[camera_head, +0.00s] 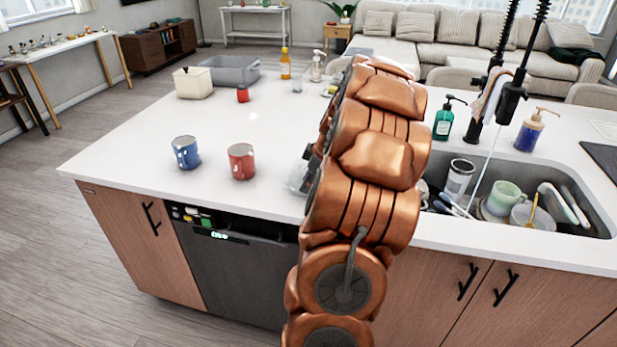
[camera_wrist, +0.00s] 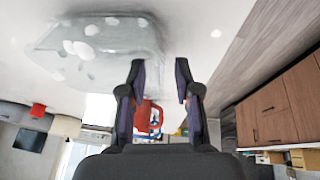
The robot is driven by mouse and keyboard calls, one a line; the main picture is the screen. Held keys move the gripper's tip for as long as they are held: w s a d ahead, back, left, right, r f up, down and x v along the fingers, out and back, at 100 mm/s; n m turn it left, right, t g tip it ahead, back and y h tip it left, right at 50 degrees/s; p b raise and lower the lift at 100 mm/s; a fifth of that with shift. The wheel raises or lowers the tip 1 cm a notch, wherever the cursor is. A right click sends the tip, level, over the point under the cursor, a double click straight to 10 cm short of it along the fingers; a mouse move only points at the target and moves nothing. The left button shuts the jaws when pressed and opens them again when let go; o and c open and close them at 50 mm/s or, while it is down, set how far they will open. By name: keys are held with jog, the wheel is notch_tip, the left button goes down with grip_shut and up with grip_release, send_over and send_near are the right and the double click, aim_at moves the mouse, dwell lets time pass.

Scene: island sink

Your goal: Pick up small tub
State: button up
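A clear, shallow tub (camera_wrist: 95,48) lies on the white counter in the upper left of the wrist view. It looks see-through, with bright highlights. A small part of what looks like the same clear tub (camera_head: 296,180) shows beside my arm in the head view; my arm hides the rest. My gripper (camera_wrist: 162,88) is open, with nothing between its fingers. The tub is off to the left of the fingers in the wrist view, not between them. In the head view my gripper is mostly hidden behind my arm.
A red mug (camera_head: 242,161) and a blue mug (camera_head: 186,152) stand on the counter (camera_head: 130,150) left of my arm. A cream container (camera_head: 193,83) and a grey bin (camera_head: 231,70) stand farther back. The sink at right holds dishes, with a green soap bottle (camera_head: 443,121) behind it.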

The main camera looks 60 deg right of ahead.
jog(key=shift+p+x, duration=0.55)
jog(key=shift+x, duration=1.25)
jog(key=shift+a, duration=0.1)
grip_shut()
